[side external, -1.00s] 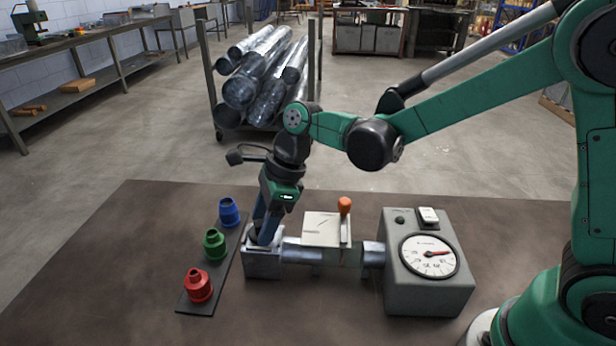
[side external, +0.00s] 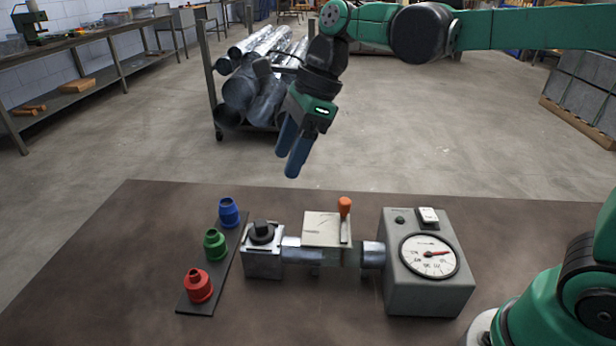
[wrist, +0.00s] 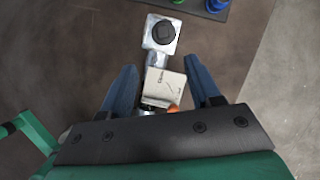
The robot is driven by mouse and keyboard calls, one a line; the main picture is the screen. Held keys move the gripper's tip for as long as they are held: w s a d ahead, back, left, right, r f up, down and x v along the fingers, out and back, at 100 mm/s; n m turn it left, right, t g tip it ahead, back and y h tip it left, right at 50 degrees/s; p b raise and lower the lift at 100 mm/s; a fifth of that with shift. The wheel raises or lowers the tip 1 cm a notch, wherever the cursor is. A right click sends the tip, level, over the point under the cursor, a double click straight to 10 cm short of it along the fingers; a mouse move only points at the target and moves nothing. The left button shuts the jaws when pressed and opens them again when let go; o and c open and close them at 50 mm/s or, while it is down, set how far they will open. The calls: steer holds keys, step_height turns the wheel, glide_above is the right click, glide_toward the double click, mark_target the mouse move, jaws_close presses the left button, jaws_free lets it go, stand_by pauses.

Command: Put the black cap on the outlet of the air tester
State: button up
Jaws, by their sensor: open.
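The black cap (side external: 261,232) sits on top of the square metal outlet block (side external: 263,264) at the left end of the air tester (side external: 428,285). It looks upright there; the wrist view also shows the cap (wrist: 164,32) on the block. The tester has a round dial with a red needle, and a metal pipe with a plate and an orange-knobbed lever joins it to the block. My gripper (side external: 287,165) is raised well above and behind the block, apart from the cap. In the wrist view its blue fingers (wrist: 163,80) are spread with nothing held between them.
A dark strip (side external: 195,306) left of the block carries red (side external: 198,286), green (side external: 214,244) and blue (side external: 229,212) fittings. The tabletop (side external: 110,270) is clear at far left and in front. A cart of metal ducts (side external: 262,75) stands behind on the floor.

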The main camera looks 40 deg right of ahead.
steer(key=s+d+f+n+t+h, duration=0.2)
steer(key=s+d+n, duration=0.2)
steer(key=n, duration=0.7)
steer(key=s+d+f+n+t+h, duration=0.2)
steer(key=s+d+f+n+t, duration=0.1)
steer(key=n, duration=0.8)
steer(key=shift+s+d, duration=0.55)
steer(key=shift+d, duration=0.2)
